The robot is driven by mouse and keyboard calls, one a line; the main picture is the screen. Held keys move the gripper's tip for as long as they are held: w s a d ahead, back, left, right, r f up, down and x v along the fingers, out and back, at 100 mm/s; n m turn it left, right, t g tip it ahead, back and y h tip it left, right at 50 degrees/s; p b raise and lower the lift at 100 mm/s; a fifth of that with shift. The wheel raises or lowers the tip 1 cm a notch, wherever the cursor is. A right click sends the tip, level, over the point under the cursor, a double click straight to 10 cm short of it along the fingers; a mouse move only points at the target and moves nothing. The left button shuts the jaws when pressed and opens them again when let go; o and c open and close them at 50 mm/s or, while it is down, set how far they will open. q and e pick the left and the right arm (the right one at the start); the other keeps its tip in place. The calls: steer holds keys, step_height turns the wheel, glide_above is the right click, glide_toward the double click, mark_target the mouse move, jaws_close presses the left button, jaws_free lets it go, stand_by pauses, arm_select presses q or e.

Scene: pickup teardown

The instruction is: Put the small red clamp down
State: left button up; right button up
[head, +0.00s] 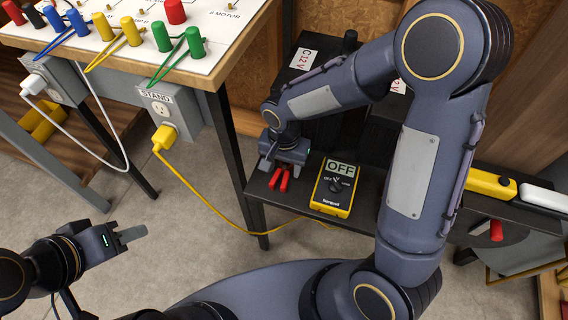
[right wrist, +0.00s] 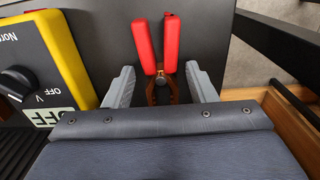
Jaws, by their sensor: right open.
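The small red clamp (head: 284,179) lies on the dark shelf (head: 262,190), its red handles pointing away from my right gripper. My right gripper (head: 282,166) is open above the clamp's jaw end. In the right wrist view the clamp (right wrist: 146,45) has two red handles and brownish jaws. There the fingers of my right gripper (right wrist: 161,84) stand on either side of the jaws, with a gap on each side. My left gripper (head: 130,233) is at the lower left, away from the clamp, over the floor; its finger gap is unclear.
A yellow-and-black meter (head: 334,188) reading OFF lies right of the clamp in the head view. A bench (head: 190,75) with coloured plugs stands at left. A yellow cord (head: 195,191) runs from its outlet. Another yellow device (head: 488,183) lies at right.

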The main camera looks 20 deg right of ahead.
mark_target(284, 168)
step_height(284, 168, up, 12)
steer(key=p, duration=0.4)
steer(key=s+d+r+n+t+y, duration=0.2)
steer(key=s+d+r, duration=0.1)
steer(key=s, duration=0.5)
steer(key=s+d+r+n+t+y, duration=0.1)
steer(key=s+d+r+n+t, duration=0.2)
steer(key=s+d, duration=0.3)
steer(key=shift+s+r+t+y, duration=0.35)
steer(key=shift+s+r, duration=0.25)
steer(key=shift+s, duration=0.5)
steer(key=shift+d, duration=0.1)
step_height(284, 168, up, 24)
steer(key=p, duration=2.3)
steer(key=shift+p, duration=0.35)
